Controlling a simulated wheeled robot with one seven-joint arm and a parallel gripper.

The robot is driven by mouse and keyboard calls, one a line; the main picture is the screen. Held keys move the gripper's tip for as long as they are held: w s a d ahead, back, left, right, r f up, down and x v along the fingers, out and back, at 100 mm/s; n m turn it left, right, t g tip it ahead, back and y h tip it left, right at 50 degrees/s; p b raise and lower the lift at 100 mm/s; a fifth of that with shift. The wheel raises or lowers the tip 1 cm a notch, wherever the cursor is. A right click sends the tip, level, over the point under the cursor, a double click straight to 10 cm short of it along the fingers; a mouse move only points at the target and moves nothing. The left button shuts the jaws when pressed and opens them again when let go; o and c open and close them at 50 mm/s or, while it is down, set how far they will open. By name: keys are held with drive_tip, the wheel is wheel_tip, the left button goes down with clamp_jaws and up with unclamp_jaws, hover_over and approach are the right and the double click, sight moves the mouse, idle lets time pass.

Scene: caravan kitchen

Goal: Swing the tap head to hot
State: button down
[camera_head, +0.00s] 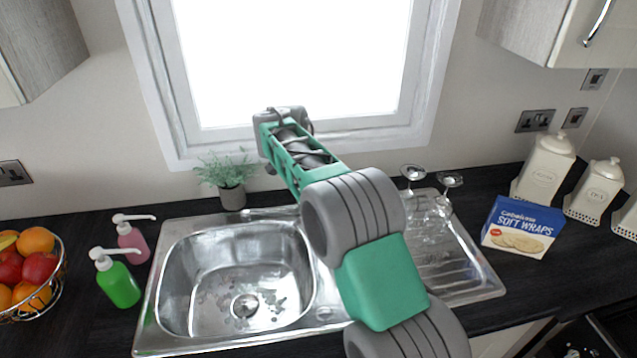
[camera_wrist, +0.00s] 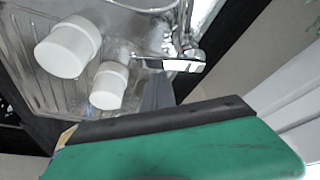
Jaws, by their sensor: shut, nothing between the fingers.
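The chrome tap is in the wrist view, right of centre, where its flat shiny tap head (camera_wrist: 183,64) points sideways above the sink top. My gripper (camera_wrist: 157,88) shows in the wrist view as a narrow grey piece rising from the dark edge of my green housing. It is shut and empty, with its tip close to the tap head; I cannot tell whether they touch. In the camera_head view its fingers are hidden.
The steel sink bowl (camera_head: 235,275) lies left of my arm, with clear glasses (camera_head: 432,215) on the drainer to the right. A plant pot (camera_head: 232,196) stands behind the bowl. Soap bottles (camera_head: 118,283) stand left, a wraps box (camera_head: 522,228) right. Two white cylinders (camera_wrist: 68,47) show in the wrist view.

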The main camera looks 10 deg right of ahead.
drive_tip(key=shift+s+a+p, duration=0.15)
drive_tip(key=shift+s+a, duration=0.1)
drive_tip(key=shift+a, duration=0.3)
drive_tip(key=shift+s+a+p, duration=0.15)
drive_tip(key=shift+s+a, duration=0.05)
drive_tip(key=shift+a, duration=0.35)
drive_tip(key=shift+w+a+m+p, duration=0.2)
drive_tip(key=shift+a+m+p, duration=0.5)
drive_tip(key=shift+a+p, duration=0.85)
